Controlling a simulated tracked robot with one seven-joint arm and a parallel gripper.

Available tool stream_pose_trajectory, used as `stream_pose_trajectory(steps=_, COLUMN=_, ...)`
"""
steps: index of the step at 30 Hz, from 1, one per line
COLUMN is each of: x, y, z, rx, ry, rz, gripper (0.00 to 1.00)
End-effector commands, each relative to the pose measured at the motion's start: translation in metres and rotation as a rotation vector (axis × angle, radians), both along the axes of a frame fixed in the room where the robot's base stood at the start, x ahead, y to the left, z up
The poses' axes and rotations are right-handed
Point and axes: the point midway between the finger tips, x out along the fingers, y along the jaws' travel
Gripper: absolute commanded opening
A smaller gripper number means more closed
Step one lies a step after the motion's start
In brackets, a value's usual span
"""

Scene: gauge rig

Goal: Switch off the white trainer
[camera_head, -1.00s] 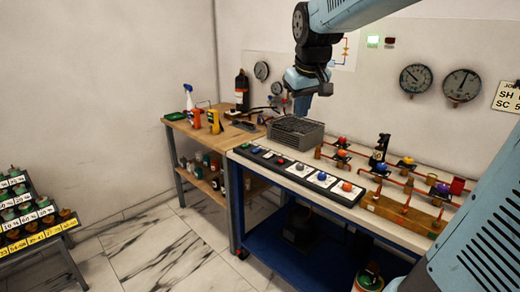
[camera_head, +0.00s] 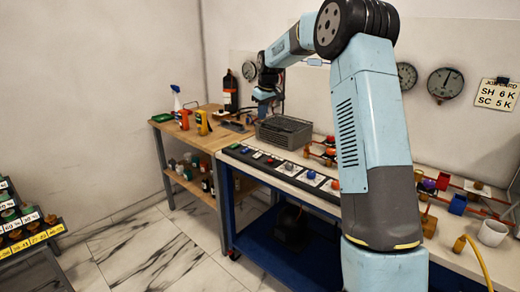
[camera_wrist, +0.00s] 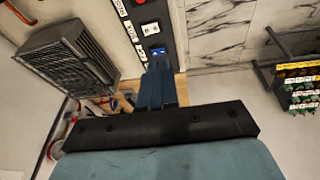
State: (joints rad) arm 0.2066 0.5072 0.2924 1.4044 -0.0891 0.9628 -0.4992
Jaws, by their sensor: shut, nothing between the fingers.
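A long dark strip of switch modules (camera_head: 270,162) lies along the front edge of the bench. In the wrist view it shows a red button (camera_wrist: 140,2), a white-plated switch (camera_wrist: 150,28) and a blue switch (camera_wrist: 158,52). I cannot tell which module is the white trainer, nor its switch state. My gripper (camera_wrist: 160,66) is shut and empty, its fingertips overlapping the strip's end beside the blue switch in that view. Whether they touch is unclear.
The grey wire basket (camera_head: 283,131) stands behind the strip; it also shows in the wrist view (camera_wrist: 68,56). Pipework with coloured valves (camera_head: 430,186) lies to the right, partly behind my arm. A wooden side table (camera_head: 198,140) holds bottles and tools.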

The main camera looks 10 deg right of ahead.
Motion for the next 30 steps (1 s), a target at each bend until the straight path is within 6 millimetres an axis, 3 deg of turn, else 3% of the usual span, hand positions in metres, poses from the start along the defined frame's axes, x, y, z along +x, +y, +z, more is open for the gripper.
stream_pose_trajectory(steps=3, x=0.031, y=-0.007, z=-0.029, rx=0.017, ry=0.011, rz=0.024, gripper=0.0)
stream_pose_trajectory(steps=9, x=0.06, y=-0.015, z=-0.06, rx=0.037, ry=0.016, rz=0.051, gripper=0.0)
stream_pose_trajectory(steps=26, x=0.069, y=-0.017, z=-0.072, rx=0.043, ry=0.018, rz=0.059, gripper=0.0)
stream_pose_trajectory(steps=30, x=0.072, y=-0.015, z=-0.084, rx=0.043, ry=0.021, rz=0.059, gripper=0.0)
